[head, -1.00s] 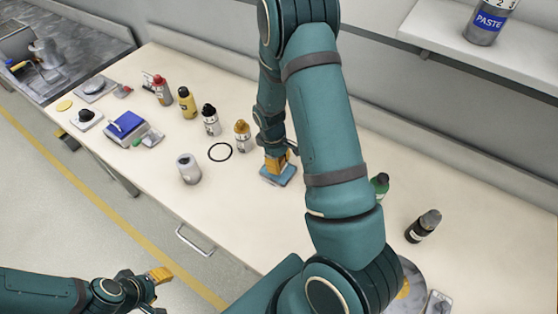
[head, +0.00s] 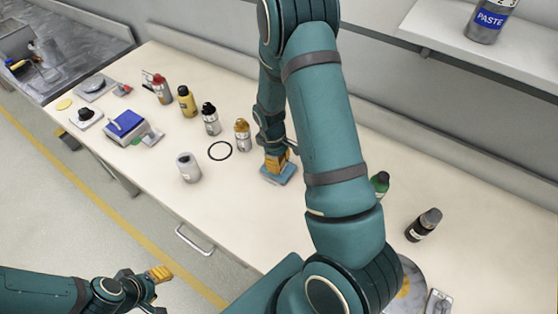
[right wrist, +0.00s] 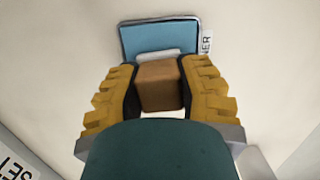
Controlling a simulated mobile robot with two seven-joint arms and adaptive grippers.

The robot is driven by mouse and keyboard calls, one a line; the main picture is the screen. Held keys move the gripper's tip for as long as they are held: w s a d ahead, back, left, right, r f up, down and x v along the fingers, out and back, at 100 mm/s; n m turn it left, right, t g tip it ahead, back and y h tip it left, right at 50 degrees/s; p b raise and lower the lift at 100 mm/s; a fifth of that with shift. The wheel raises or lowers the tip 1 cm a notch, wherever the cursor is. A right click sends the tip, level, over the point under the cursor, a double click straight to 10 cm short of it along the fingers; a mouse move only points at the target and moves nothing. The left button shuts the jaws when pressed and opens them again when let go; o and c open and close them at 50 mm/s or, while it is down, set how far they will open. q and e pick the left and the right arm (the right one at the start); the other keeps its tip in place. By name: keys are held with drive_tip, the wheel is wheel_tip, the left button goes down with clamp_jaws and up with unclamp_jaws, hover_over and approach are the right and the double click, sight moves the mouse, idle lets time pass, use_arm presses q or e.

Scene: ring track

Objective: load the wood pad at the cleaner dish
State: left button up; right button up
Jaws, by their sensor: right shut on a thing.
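The wood pad (right wrist: 160,86) is a brown block between the yellow fingers of my right gripper (right wrist: 160,90), which is shut on it. In the head view this right gripper (head: 277,162) points down at the cleaner dish (head: 279,175), a small blue tray on the bench. In the right wrist view the dish (right wrist: 160,38) shows a blue inside, a metal rim and a label ending in "NER". The pad overlaps its near part; whether they touch I cannot tell. My left gripper (head: 160,273) is away from the bench, over the floor; its finger gap is unclear.
A black ring (head: 220,151) lies left of the dish, near a grey cylinder (head: 188,167) and an orange-brown bottle (head: 242,135). A blue-topped box (head: 126,125) is farther left.

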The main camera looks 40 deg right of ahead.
sight(281, 159)
drive_tip(key=shift+f, duration=0.4)
idle(1.1)
drive_tip(key=shift+r, duration=0.1)
drive_tip(key=shift+r+p, duration=2.35)
drive_tip(key=shift+r, duration=1.15)
wheel_tip(281, 159, up, 8)
drive_tip(key=p, duration=0.4)
drive_tip(key=w+a+f+m+b, duration=0.1)
drive_tip(key=a+f+m+b, duration=0.1)
drive_tip(key=a, duration=0.7)
drive_tip(key=w+a+f+m+b, duration=0.1)
drive_tip(key=a+f+b, duration=0.3)
drive_tip(key=a, duration=0.5)
drive_tip(key=m+b, duration=0.1)
drive_tip(key=b, duration=0.1)
drive_tip(key=shift+a+f+y+b, duration=0.15)
drive_tip(key=shift+f+y+b, duration=0.1)
drive_tip(key=shift+y+b, duration=0.05)
